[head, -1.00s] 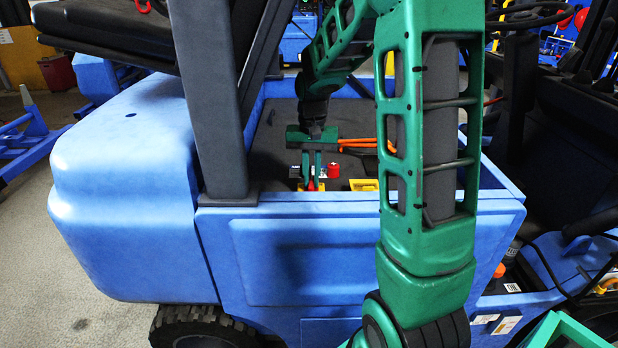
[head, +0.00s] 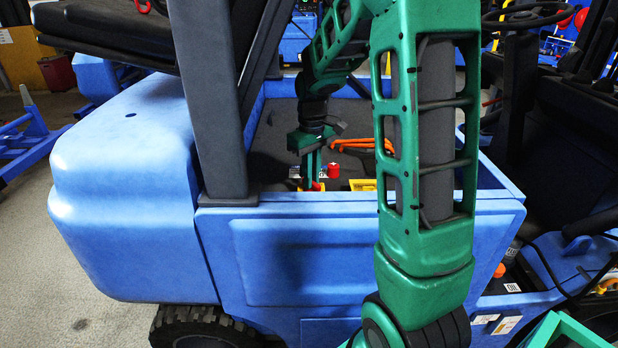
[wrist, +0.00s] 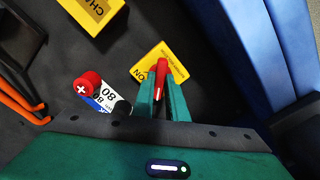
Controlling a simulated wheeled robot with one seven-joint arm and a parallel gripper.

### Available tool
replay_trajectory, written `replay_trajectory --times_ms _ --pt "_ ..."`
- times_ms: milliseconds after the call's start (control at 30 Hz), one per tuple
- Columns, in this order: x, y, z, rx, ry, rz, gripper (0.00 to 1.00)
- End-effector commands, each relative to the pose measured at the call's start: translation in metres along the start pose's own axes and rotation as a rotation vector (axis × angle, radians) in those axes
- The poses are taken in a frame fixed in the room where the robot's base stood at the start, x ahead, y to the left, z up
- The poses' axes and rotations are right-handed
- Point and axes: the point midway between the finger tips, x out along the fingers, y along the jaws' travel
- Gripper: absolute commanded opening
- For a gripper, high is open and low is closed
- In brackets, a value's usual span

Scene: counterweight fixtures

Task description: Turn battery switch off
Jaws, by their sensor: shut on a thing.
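The battery switch is a red handle (wrist: 161,72) on a yellow plate (wrist: 146,62) in the wrist view. Letters reading "ON" show on the plate to the left of the handle; other lettering is partly hidden. My gripper (wrist: 160,92) is shut on the red handle, with one green finger on each side. In the head view my gripper (head: 311,184) reaches down into the open bay of the blue truck, and only a bit of red and yellow shows at its fingertips. The lower part of the switch is hidden by the truck's side wall.
A red-capped terminal (wrist: 87,82) with a plus sign and a white-and-blue label stands left of the switch. Another yellow block (wrist: 95,12) lies farther off. Orange cables (wrist: 20,105) run at the left. The blue side wall (head: 350,245) and dark post (head: 208,100) bound the bay.

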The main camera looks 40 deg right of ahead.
Motion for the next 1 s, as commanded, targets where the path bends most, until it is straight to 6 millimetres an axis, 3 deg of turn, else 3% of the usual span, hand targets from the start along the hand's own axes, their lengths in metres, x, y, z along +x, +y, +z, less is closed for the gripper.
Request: replay_trajectory --times_ms 700,733,800,1000 --pt "-0.0029 0.0004 -0.0048 -0.082 0.013 0.005 0.0" --pt "-0.0029 0.0004 -0.0049 -0.082 0.013 0.005 0.15" --pt "-0.0025 0.0002 -0.0042 -0.081 0.011 0.004 0.31" --pt "-0.0014 0.0001 -0.0023 -0.079 0.006 0.002 0.31"
